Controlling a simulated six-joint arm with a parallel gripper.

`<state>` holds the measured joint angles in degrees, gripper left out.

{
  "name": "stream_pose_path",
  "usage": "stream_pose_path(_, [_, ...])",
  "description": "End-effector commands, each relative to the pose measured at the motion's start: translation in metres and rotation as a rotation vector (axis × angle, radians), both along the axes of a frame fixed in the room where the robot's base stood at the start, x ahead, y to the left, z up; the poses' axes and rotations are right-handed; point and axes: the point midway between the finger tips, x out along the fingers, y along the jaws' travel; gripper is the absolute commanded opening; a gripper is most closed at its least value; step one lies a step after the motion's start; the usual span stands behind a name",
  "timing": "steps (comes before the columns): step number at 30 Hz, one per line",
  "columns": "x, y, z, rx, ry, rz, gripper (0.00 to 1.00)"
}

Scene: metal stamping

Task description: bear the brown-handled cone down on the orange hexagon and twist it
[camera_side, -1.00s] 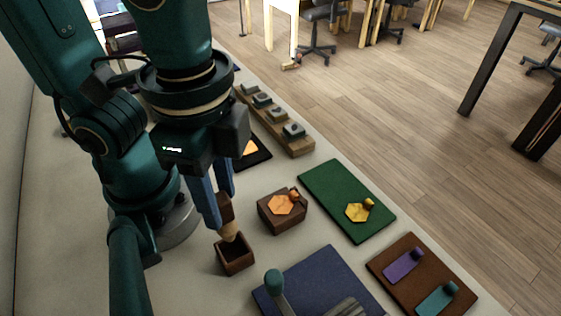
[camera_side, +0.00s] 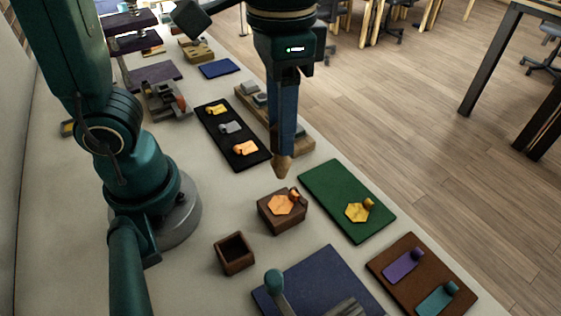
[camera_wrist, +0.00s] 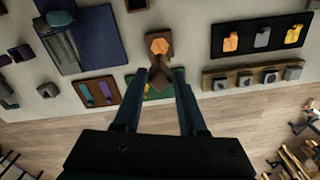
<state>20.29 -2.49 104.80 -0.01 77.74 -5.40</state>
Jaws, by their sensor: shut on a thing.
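The orange hexagon (camera_side: 282,205) lies on top of a brown wooden block (camera_side: 283,218), with a small orange knob at its right edge. My gripper (camera_side: 284,150) is shut on the brown-handled cone (camera_side: 281,167), whose wooden tip points down. The tip hangs in the air above and behind the block, apart from the hexagon. In the wrist view my gripper (camera_wrist: 160,85) holds the brown handle (camera_wrist: 160,76) between its fingers, and the orange hexagon (camera_wrist: 158,46) shows just beyond it.
An empty brown open box (camera_side: 234,254) stands in front of the block. A green mat (camera_side: 325,190) with a yellow hexagon lies to the right. A black tray (camera_side: 222,143) with several pieces lies behind left, a wooden rack (camera_side: 302,143) behind. A navy mat (camera_side: 320,275) is in front.

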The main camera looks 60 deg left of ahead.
Motion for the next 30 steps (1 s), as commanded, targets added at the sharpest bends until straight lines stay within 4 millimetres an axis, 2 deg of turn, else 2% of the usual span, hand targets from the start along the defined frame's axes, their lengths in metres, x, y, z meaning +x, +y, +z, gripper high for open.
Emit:
stream_pose_path(8, [0.000, 0.000, -0.010, 0.001, 0.002, -0.002, 0.00])
stream_pose_path(21, [-0.001, 0.000, -0.050, 0.001, 0.003, -0.002, 0.00])
stream_pose_path(30, [0.000, 0.000, -0.058, 0.000, 0.000, -0.002, 0.00])
